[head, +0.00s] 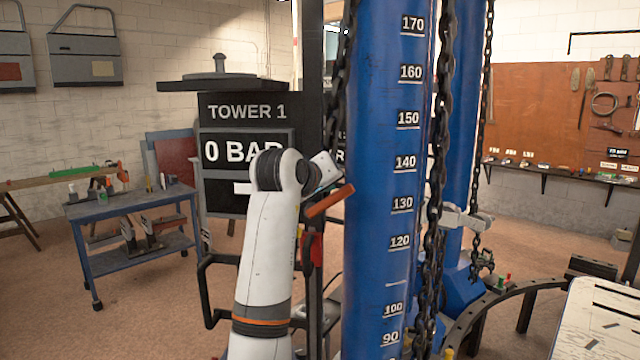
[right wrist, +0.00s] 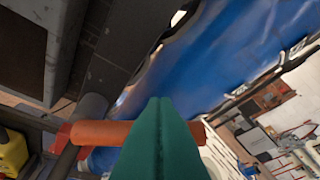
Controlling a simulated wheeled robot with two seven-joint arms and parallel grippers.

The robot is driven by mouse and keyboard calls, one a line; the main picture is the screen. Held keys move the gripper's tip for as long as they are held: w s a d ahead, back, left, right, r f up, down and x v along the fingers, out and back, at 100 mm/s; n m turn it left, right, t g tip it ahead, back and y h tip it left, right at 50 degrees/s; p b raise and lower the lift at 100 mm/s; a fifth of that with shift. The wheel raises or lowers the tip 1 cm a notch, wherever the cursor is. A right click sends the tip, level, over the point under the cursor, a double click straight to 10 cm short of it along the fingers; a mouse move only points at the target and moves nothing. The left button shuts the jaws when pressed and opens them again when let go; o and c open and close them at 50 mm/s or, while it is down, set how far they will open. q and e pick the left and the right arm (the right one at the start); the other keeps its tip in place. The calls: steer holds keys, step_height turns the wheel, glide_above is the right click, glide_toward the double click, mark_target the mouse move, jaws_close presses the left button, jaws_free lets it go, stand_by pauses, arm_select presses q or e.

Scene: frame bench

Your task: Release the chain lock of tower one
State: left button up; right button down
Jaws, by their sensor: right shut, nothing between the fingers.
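The sign reading TOWER 1 and 0 BAR (head: 240,150) stands left of the blue column (head: 385,150) with its printed scale. An orange lever-like bar (head: 330,202) sticks out at a slant beside the column, above a red part (head: 312,248). My right gripper (head: 326,172) is just above this bar in the head view. In the right wrist view its teal fingers (right wrist: 160,105) are shut and empty, and they cross in front of the orange bar (right wrist: 100,133). I cannot tell whether they touch it. My left gripper does not show.
Heavy chains (head: 440,120) hang along the front column. A second blue column stands behind it, with a grey metal fitting (head: 465,218) at its chain. A blue tool cart (head: 130,215) is at the left. A curved dark frame (head: 510,300) lies at the right.

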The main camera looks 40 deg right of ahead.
steer(key=shift+s+d+f, duration=0.1)
steer(key=shift+f, duration=0.05)
stand_by(0.6)
